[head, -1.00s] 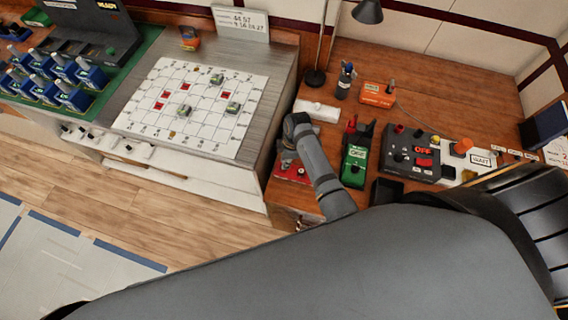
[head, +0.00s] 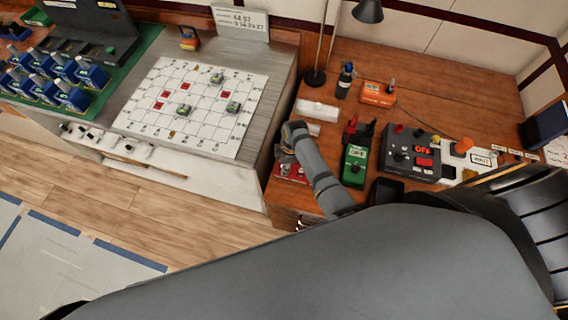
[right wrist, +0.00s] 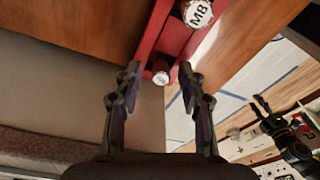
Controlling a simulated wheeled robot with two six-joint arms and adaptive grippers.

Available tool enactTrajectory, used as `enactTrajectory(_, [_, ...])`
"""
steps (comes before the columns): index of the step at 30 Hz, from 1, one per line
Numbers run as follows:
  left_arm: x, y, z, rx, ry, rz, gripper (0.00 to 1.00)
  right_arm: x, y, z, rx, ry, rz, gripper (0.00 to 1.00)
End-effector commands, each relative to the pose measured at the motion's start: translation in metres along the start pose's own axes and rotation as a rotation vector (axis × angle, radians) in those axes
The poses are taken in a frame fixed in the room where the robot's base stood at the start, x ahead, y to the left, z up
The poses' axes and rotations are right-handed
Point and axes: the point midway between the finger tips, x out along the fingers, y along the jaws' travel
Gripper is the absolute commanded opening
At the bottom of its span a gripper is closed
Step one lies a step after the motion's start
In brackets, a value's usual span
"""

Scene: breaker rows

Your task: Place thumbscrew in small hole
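A red holder (right wrist: 175,38) shows in the right wrist view and, partly covered by my right arm, at the desk's left edge in the head view (head: 291,173). It carries a silver-topped piece (right wrist: 161,72), likely the small thumbscrew, and a larger white-topped piece marked M8 (right wrist: 198,13). My right gripper (right wrist: 160,76) is open, its fingertips to either side of the small piece with gaps showing. I cannot make out the small hole.
A green box (head: 355,163) and a dark control box (head: 411,155) reading OFF stand right of my right gripper. A white block (head: 317,110) lies behind it. The left bench holds a white grid board (head: 205,119) and several blue breakers (head: 74,96).

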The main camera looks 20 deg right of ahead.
Motion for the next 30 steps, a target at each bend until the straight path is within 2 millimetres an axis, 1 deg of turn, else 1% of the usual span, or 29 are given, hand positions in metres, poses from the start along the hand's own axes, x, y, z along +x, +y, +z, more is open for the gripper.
enactTrajectory(4, [-0.002, 0.0, -0.001, 0.0, 0.001, 0.0, 0.4, -0.003, 0.0, 0.0, 0.0, 0.0, 0.0, 0.4])
enactTrajectory(7, [-0.002, 0.0, -0.001, 0.0, 0.001, 0.0, 0.4, -0.014, 0.001, -0.001, 0.0, 0.0, 0.002, 0.4])
enactTrajectory(11, [-0.002, 0.0, -0.001, 0.0, 0.001, 0.0, 0.4, -0.044, 0.001, -0.001, 0.0, 0.001, 0.006, 0.4])
enactTrajectory(15, [0.0, 0.0, -0.001, 0.0, 0.001, 0.0, 0.4, -0.078, 0.001, -0.001, 0.0, 0.001, 0.005, 0.4])
enactTrajectory(18, [0.002, 0.0, -0.001, 0.0, 0.001, 0.0, 0.4, -0.098, 0.001, 0.0, 0.0, 0.001, 0.003, 0.4])
enactTrajectory(21, [0.003, 0.001, -0.001, 0.0, 0.001, 0.0, 0.4, -0.113, 0.001, -0.001, 0.0, 0.001, 0.002, 0.4])
enactTrajectory(24, [0.003, 0.001, -0.001, 0.0, 0.001, 0.0, 0.4, -0.12, 0.0, -0.001, 0.0, 0.0, 0.001, 0.4])
enactTrajectory(30, [0.003, 0.001, 0.0, 0.0, 0.001, 0.0, 0.4, -0.123, 0.0, -0.001, 0.0, 0.0, -0.001, 0.4])
